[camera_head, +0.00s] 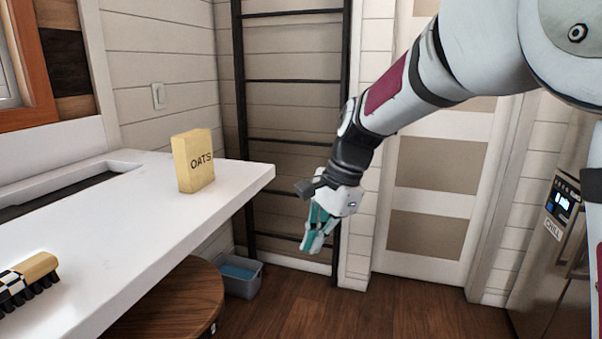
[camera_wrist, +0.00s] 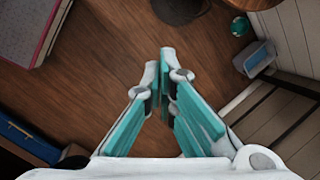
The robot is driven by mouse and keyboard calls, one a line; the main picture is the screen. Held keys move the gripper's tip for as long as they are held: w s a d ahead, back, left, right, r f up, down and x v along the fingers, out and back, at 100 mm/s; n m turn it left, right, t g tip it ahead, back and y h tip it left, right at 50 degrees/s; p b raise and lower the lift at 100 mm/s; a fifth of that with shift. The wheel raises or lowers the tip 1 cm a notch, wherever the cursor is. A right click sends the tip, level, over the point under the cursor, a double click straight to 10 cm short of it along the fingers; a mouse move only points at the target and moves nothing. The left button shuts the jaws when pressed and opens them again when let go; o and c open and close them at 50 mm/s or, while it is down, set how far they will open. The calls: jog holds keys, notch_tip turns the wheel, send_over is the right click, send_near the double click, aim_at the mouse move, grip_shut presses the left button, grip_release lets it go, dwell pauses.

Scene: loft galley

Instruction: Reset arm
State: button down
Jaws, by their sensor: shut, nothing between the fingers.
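My arm reaches down from the upper right in the head view. My gripper (camera_head: 312,248), with teal finger pads, hangs past the counter's right end, over the floor and apart from the counter. In the wrist view, my gripper (camera_wrist: 160,62) has its fingertips together, with nothing between them, and points down at the wooden floor (camera_wrist: 100,70).
A white counter (camera_head: 150,228) at left bears an oats box (camera_head: 195,162) near its right end and a brush (camera_head: 30,280). A round wooden stool (camera_head: 170,305) and a grey bin (camera_head: 240,285) stand below. A black ladder (camera_head: 290,80), a door (camera_head: 435,180) and a fridge (camera_head: 550,260) stand behind.

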jog(key=s+d+r+n+h, duration=0.1)
jog(key=s+d+r+n, duration=0.2)
jog(key=s+d, duration=0.35)
jog(key=s+d+r+n, duration=0.2)
jog(key=s+d+r, duration=0.1)
jog(key=s, duration=0.7)
jog(key=s+d+f+n+h, duration=0.1)
jog(key=s+d+f+n, duration=0.25)
jog(key=s, duration=0.55)
jog(key=s+d+f+n+h, duration=0.2)
jog(key=s+d+n, duration=0.15)
jog(key=s, duration=0.45)
notch_tip(320, 180, up, 16)
jog(key=t+p, duration=0.3)
jog(key=p, duration=1)
jog(key=shift+m+t+p, duration=0.3)
jog(key=shift+m, duration=0.1)
jog(key=shift+s+d, duration=0.1)
